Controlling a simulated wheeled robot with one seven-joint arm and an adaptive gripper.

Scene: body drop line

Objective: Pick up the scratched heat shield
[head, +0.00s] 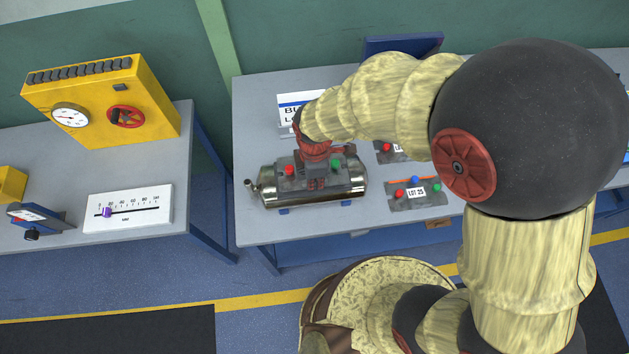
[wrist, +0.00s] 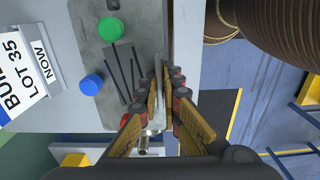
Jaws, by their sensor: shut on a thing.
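The scratched heat shield (head: 291,183) is a grey plate with a red and a green knob showing in the head view, over a shiny metal canister (head: 268,195). In the wrist view the shield (wrist: 146,32) shows green, blue and red knobs and several dark scratch lines. My gripper (head: 316,164) comes down on it from above. In the wrist view my gripper (wrist: 166,84) is shut on the shield's edge, one finger on each side. I cannot tell whether the shield touches the canister.
A second grey plate marked LOT 25 (head: 418,203) lies to the right on the grey table (head: 255,110), with another (head: 384,157) behind it. A lot sign (head: 290,100) stands behind the canister. A yellow gauge box (head: 150,105) and a slider scale (head: 130,215) occupy the left table.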

